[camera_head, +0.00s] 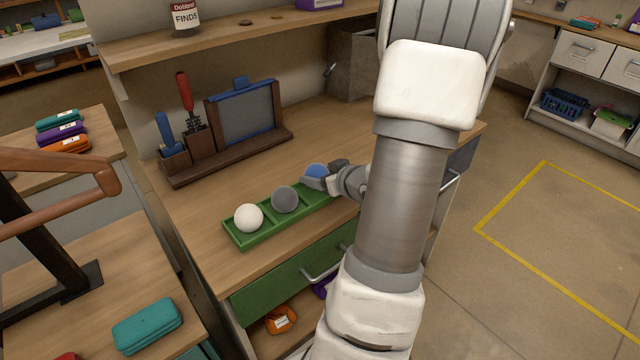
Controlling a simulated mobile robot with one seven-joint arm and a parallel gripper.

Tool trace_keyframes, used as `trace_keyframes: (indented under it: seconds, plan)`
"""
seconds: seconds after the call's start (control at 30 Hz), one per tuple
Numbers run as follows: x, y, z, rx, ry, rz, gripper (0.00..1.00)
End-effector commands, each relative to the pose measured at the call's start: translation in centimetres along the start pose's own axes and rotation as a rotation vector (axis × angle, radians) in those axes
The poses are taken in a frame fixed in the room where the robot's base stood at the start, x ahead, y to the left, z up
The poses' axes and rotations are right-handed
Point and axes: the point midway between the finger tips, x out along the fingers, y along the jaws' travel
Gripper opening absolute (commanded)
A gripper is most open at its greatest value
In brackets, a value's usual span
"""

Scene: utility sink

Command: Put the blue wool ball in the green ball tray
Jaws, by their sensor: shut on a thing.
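The green ball tray (240,242) lies on the wooden counter, with its compartments in a row. A white ball (249,218) sits in its left compartment and a grey ball (285,199) in the one to the right of that. The blue wool ball (316,171) is at the right part of the tray, in or just above a compartment; I cannot tell which. My gripper (318,181) is shut on the blue ball, reaching in from the right. My arm hides the tray's right end.
A wooden rack with a blue-handled tool (166,131), a red-handled tool (185,92) and a framed dark panel (246,112) stands behind the tray. A shelf (230,30) runs above. Counter to the left of the tray is clear. A green drawer (290,283) is below.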

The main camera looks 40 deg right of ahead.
Motion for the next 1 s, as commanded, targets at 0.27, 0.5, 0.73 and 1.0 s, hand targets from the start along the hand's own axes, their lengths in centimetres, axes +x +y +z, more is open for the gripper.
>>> trace_keyframes:
  seconds: [0.27,0.5,0.73,1.0]
  plan:
    - [0.78,0.04,1.45,-0.001,0.001,0.001,0.2]
    - [0.99,0.03,1.86,-0.001,0.0,0.0,0.76]
    - [0.94,0.04,1.77,-0.001,0.0,0.0,1.0]
    - [0.37,0.1,1.29,0.0,0.0,0.002,1.0]
